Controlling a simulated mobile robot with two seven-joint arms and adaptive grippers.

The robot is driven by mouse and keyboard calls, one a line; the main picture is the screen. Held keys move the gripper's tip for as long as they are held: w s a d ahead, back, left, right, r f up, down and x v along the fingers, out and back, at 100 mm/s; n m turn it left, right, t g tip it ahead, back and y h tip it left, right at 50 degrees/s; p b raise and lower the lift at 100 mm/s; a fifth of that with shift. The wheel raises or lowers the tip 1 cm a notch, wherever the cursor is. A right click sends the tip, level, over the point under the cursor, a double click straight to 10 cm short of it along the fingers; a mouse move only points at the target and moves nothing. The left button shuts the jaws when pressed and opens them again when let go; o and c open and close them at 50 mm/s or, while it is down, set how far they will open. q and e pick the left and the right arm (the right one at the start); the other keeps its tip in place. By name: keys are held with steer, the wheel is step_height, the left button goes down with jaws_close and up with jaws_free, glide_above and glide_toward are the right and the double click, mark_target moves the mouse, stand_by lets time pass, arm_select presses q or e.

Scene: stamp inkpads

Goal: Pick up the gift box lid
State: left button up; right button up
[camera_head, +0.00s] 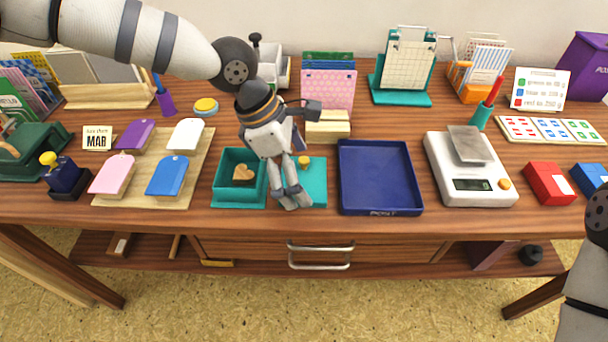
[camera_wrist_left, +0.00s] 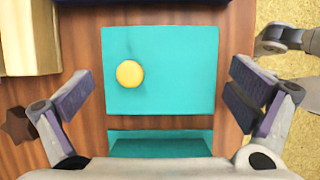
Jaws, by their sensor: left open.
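The gift box lid (camera_head: 318,188) is a flat teal square with a small yellow knob, lying on the wooden table. It fills the upper middle of the left wrist view (camera_wrist_left: 180,70), knob towards its left side. The open teal gift box (camera_head: 226,183) stands just left of it in the head view, with a gold heart inside; its edge shows at the bottom of the left wrist view (camera_wrist_left: 160,145). My left gripper (camera_head: 291,200) is open above the lid, its fingers apart on either side (camera_wrist_left: 158,95) and hiding part of it in the head view.
A blue tray (camera_head: 380,208) lies right of the lid, and a white scale (camera_head: 480,195) stands beyond it. Behind the lid is a cream stacked block (camera_head: 328,132). A wooden board (camera_head: 200,170) with coloured tags lies to the left. The table's front edge is close.

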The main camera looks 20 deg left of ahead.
arm_select(q)
steer(key=c, duration=0.9)
steer(key=shift+c, duration=0.3)
steer(key=shift+s, duration=0.1)
